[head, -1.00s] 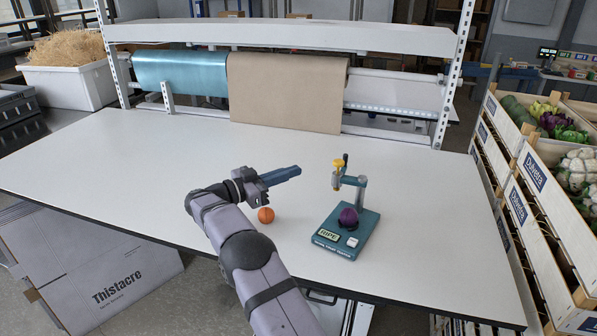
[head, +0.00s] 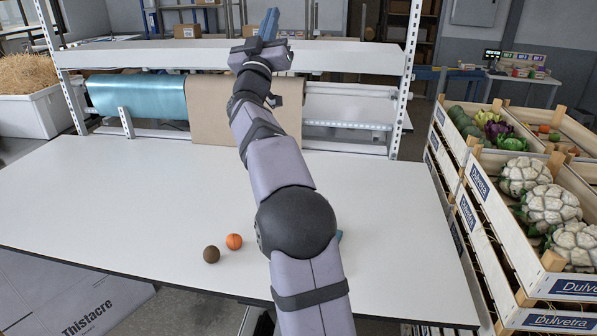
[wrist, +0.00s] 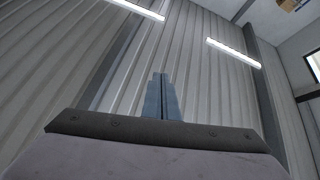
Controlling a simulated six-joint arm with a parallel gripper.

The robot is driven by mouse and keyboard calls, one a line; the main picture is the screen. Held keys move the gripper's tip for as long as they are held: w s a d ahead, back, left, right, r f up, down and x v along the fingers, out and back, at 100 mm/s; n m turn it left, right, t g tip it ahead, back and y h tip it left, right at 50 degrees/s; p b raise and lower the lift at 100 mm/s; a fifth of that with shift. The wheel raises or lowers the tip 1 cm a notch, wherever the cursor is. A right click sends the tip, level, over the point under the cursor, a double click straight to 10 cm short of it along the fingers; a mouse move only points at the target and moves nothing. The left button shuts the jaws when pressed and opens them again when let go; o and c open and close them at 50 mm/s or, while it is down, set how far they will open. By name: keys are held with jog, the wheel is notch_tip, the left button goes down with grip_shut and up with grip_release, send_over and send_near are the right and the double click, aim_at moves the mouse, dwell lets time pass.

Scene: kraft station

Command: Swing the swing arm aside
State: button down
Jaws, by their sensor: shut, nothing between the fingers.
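My gripper (head: 269,22) is raised high at the top of the head view, in front of the upper shelf, with its blue fingers pointing up. In the wrist view the fingers (wrist: 160,96) are together and empty, against a ribbed grey wall. The teal tester (head: 339,236) that carries the swing arm is almost wholly hidden behind my arm; only a small teal edge shows. The swing arm itself is hidden, so its position cannot be told. My gripper is far above and away from the tester.
An orange ball (head: 234,241) and a brown ball (head: 211,254) lie on the white table (head: 110,200), left of my arm. Wooden crates of vegetables (head: 455,200) stand at the right. A kraft paper roll (head: 215,110) and shelf (head: 345,58) are behind. The table's left is clear.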

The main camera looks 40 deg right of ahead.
jog(key=w+a+f+n+t+y, duration=0.2)
jog(key=w+a+f+n+y, duration=0.6)
jog(key=y, duration=0.3)
notch_tip(320, 180, down, 15)
jog(key=n+g+y, duration=0.2)
jog(key=n+g, duration=0.1)
jog(key=g, duration=0.3)
jog(key=s+d+f+m+g, duration=0.2)
jog(key=s+f+m+g, duration=0.1)
jog(key=s+f, duration=0.3)
jog(key=s+d+f+m+g+h, duration=0.1)
jog(key=s+d+f+m+g, duration=0.2)
jog(key=s+f+g, duration=0.2)
jog(key=s+f, duration=0.1)
jog(key=s, duration=0.2)
jog(key=shift+f+g, duration=0.2)
jog(key=shift+g, duration=0.2)
